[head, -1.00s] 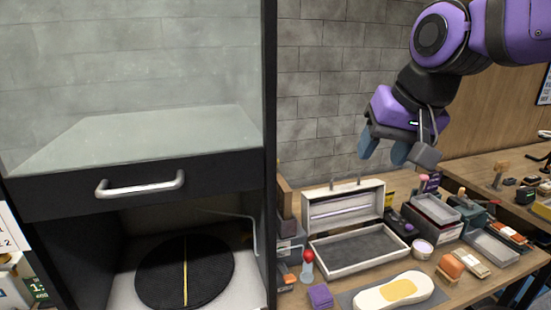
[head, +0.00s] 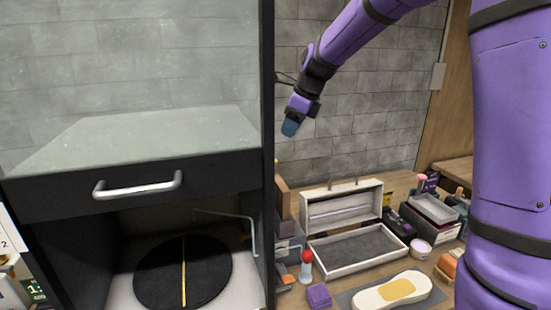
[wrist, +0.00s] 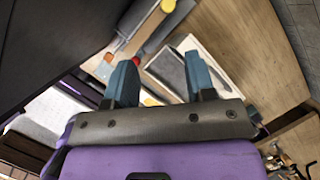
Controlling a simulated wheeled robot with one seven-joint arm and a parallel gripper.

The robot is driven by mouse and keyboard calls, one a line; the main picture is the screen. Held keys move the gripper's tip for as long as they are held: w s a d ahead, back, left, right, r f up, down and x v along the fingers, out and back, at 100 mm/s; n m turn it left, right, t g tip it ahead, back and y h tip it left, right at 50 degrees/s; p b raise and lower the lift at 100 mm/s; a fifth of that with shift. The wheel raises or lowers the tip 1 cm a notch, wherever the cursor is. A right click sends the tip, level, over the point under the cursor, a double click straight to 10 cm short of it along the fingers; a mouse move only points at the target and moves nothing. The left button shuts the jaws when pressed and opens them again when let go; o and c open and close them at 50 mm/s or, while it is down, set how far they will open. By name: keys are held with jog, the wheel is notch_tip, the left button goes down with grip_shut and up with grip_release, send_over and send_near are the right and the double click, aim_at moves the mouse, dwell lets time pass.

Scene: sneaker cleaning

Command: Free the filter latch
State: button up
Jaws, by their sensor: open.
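My gripper (head: 290,127) hangs in front of the brick wall, just right of the black cabinet's post and above the workbench. In the wrist view my gripper (wrist: 158,72) has its two blue fingers spread with nothing between them. The black cabinet (head: 60,198) has a glass front with a metal bar handle (head: 138,187). Below it, a round black disc (head: 210,268) with a yellow stripe lies in the open bay. A thin bent metal rod (head: 254,232) shows at the bay's right side. I cannot tell which part is the filter latch.
An open white case (head: 318,262) stands on the bench. Near it are a red-topped bottle (head: 307,268), a purple block (head: 319,296), a shoe-shaped piece (head: 392,292), a round tub (head: 420,248) and a grey tray (head: 434,208). The air above the case is clear.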

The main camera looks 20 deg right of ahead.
jog(key=shift+m, duration=0.9)
jog(key=x, duration=0.4)
jog(key=w+x, duration=0.1)
jog(key=x, duration=0.8)
jog(key=shift+w+d+r, duration=0.1)
jog(key=shift+w+r, duration=0.2)
jog(key=shift+w, duration=0.05)
jog(key=c, duration=0.9)
